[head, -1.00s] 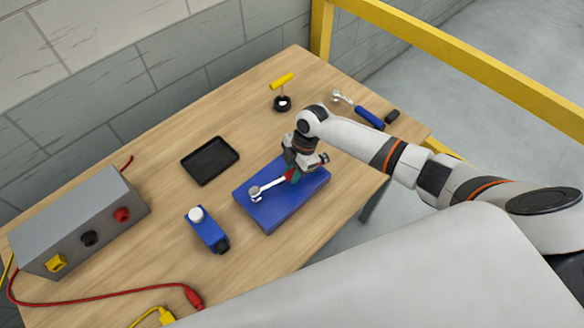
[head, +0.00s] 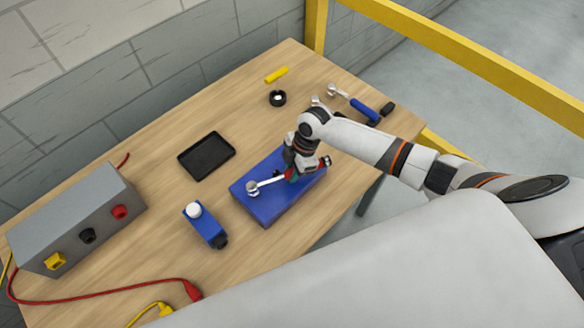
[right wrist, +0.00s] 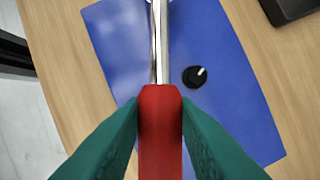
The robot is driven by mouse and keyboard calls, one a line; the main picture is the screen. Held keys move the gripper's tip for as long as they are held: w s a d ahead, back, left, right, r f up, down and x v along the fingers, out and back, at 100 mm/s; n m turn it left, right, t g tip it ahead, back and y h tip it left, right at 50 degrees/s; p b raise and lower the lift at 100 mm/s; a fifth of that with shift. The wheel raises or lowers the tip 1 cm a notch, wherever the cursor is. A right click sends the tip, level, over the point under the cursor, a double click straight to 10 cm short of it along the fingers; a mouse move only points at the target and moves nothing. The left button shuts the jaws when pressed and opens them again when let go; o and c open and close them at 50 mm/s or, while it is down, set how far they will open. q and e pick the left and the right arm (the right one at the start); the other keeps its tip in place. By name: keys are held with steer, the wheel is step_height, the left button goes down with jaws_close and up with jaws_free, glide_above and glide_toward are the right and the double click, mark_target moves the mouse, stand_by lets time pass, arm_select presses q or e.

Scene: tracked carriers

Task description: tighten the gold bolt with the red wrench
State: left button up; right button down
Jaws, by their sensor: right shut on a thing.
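The red wrench (head: 268,182) has a silver shaft and a red handle, and lies low over the blue plate (head: 268,213). My right gripper (head: 294,173) is shut on its red handle, which shows between the green fingers in the right wrist view (right wrist: 160,115). The silver ring head of the wrench is at the plate's left part in the head view. The right wrist view cuts that head off at its top edge. I cannot make out the gold bolt apart from the wrench head. My left gripper is not in view.
A black knob (right wrist: 195,77) sits on the plate beside the wrench shaft. Around the plate are a blue bottle-like thing (head: 208,228), a black tray (head: 207,156), a grey box (head: 75,215), a blue-handled wrench (head: 364,109) and a yellow stick (head: 276,75).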

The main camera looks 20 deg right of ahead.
steer(key=shift+s+m, duration=0.55)
steer(key=shift+m, duration=0.15)
steer(key=shift+s+a+m+t, duration=0.15)
steer(key=shift+s+m+t, duration=0.15)
steer(key=shift+s+m, duration=0.25)
steer(key=shift+w+n+b, duration=0.25)
steer(key=shift+b, duration=0.1)
steer(key=shift+w+n+g+b, duration=0.4)
steer(key=shift+w+n+b, duration=0.95)
steer(key=shift+n+b, duration=0.1)
steer(key=shift+w+n+b, duration=0.65)
steer(key=shift+w+b, duration=0.15)
